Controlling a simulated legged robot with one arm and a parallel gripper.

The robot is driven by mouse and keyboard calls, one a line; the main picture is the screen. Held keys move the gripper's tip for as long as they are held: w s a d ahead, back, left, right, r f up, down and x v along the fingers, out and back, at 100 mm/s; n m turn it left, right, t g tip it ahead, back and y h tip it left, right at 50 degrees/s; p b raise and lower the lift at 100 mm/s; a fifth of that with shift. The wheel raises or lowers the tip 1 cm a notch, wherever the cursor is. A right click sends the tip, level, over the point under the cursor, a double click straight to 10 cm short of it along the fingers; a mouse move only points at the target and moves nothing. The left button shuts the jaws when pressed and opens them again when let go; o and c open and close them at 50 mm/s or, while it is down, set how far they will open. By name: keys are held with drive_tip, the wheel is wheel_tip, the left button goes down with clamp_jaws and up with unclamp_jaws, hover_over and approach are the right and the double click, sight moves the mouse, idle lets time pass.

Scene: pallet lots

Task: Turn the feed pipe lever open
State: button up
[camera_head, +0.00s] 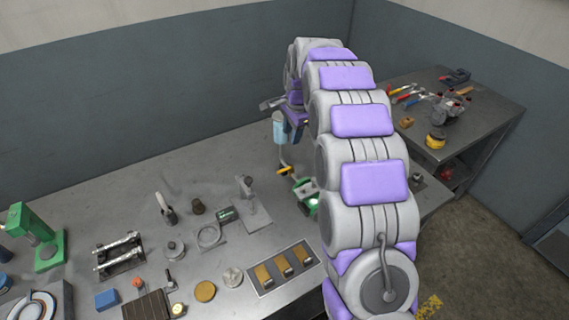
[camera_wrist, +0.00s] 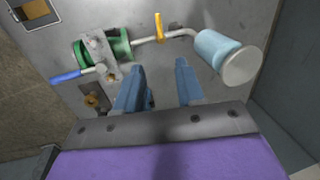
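A thin pale feed pipe (camera_wrist: 178,34) runs from a light-blue cylinder (camera_wrist: 216,48) to a green-bodied device (camera_wrist: 118,45). A yellow lever (camera_wrist: 158,27) sits on the pipe and stands across it in the wrist view. In the head view the yellow lever (camera_head: 285,170) is below the light-blue cylinder (camera_head: 280,130), beside my arm. My gripper (camera_wrist: 160,68) has two blue fingers spread apart with nothing between them. The fingers point towards the pipe, with the lever beyond their tips and not touched. In the head view my arm hides most of the gripper.
The green device has a grey bracket and a blue handle (camera_wrist: 72,76). On the bench, several small parts, a plate with yellow blocks (camera_head: 283,268) and a green press (camera_head: 38,235) stand to the left. A second table (camera_head: 490,100) with tools is at the right. Walls close the back.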

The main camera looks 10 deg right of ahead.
drive_tip(key=d, duration=0.1)
drive_tip(key=b, duration=0.2)
approach(287, 169)
drive_tip(key=f, duration=0.2)
drive_tip(key=w+f+b, duration=0.1)
drive_tip(key=f, duration=0.3)
drive_tip(key=shift+w+f+b, duration=0.35)
drive_tip(key=shift+a+f, duration=0.1)
drive_tip(key=shift+f, duration=0.2)
drive_tip(key=shift+w+a+f, duration=0.1)
drive_tip(key=shift+a, duration=0.4)
drive_tip(key=shift+d, duration=0.45)
drive_tip(key=c, duration=0.5)
clamp_jaws()
drive_tip(key=shift+a, duration=0.1)
